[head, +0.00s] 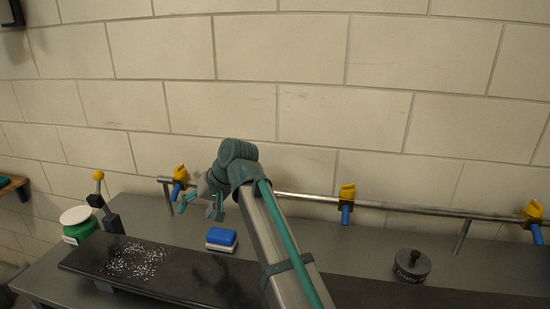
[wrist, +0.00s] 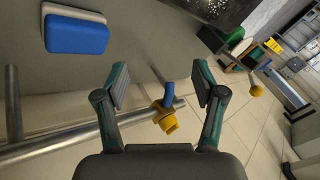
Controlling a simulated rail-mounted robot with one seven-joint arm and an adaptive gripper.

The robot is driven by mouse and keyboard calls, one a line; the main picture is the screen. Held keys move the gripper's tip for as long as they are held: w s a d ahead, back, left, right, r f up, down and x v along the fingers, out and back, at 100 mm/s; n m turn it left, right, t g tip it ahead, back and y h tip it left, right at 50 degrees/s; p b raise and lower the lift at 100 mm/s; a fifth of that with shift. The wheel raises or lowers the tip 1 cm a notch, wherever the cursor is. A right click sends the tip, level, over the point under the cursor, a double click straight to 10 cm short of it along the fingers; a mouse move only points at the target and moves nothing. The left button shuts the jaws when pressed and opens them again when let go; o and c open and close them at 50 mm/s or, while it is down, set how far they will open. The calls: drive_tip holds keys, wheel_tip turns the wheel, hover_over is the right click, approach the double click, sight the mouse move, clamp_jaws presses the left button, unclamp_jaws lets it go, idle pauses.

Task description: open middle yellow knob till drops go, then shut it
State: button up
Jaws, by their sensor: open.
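Three yellow knobs with blue spouts sit along a metal pipe by the wall. The middle yellow knob (head: 347,191) is right of my arm, with its blue spout (head: 346,213) pointing down. The left yellow knob (head: 180,172) is beside my gripper (head: 198,206); the right one (head: 533,210) is at the far right. In the wrist view, my gripper (wrist: 158,86) is open and empty, with a yellow knob (wrist: 167,121) and its blue spout showing between the fingers, apparently the left one. White drops (head: 134,262) speckle the dark board (head: 205,279) at left.
The metal pipe (head: 300,197) runs along the bench's back. A blue-and-white sponge (head: 221,239) lies near my gripper. A dark round tin (head: 412,265) stands at right. A green tub (head: 77,224) and yellow-ball lever (head: 98,176) stand at left.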

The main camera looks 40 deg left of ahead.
drive_tip(key=w+d+r+m+t+h+p, duration=0.1)
drive_tip(key=w+d+r+m+h+p, duration=0.2)
drive_tip(key=w+d, duration=0.5)
drive_tip(key=w+d+r+m+t+p, duration=0.15)
drive_tip(key=w+d+r+p, duration=0.35)
drive_tip(key=w, duration=0.6)
drive_tip(key=m+h+p, duration=0.4)
drive_tip(key=m, duration=0.1)
approach(349, 185)
wheel_tip(349, 185, down, 10)
drive_tip(key=p, duration=0.3)
drive_tip(key=shift+f, duration=0.2)
drive_tip(key=shift+c, duration=0.3)
drive_tip(key=c, duration=1.1)
